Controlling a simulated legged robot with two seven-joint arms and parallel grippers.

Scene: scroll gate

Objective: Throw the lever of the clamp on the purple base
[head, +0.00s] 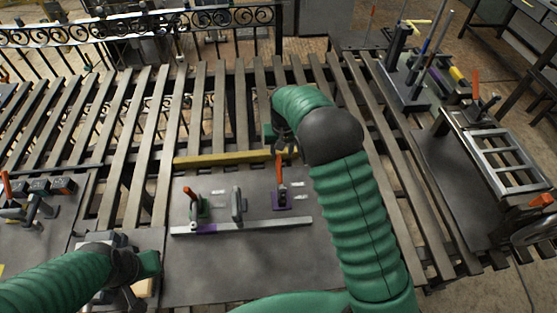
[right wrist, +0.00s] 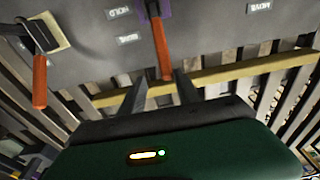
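The clamp on the purple base (head: 282,203) stands on the grey plate, its orange lever (head: 279,166) upright in the head view. In the right wrist view the purple base (right wrist: 167,8) is at the top edge and the orange lever (right wrist: 162,48) points down toward my gripper. My right gripper (right wrist: 160,76) is open, with the lever's end between or just beyond its fingertips; I cannot tell if they touch. In the head view my right gripper (head: 286,148) is partly hidden by my arm. My left gripper (head: 138,297) is low at the left; its fingers are unclear.
A clamp on a green base (head: 203,209) with an orange lever stands to the left. Another orange-lever clamp (right wrist: 39,80), on a yellowish base, shows in the right wrist view. A pale rail (head: 265,225) lies in front and a yellow bar (head: 220,160) behind.

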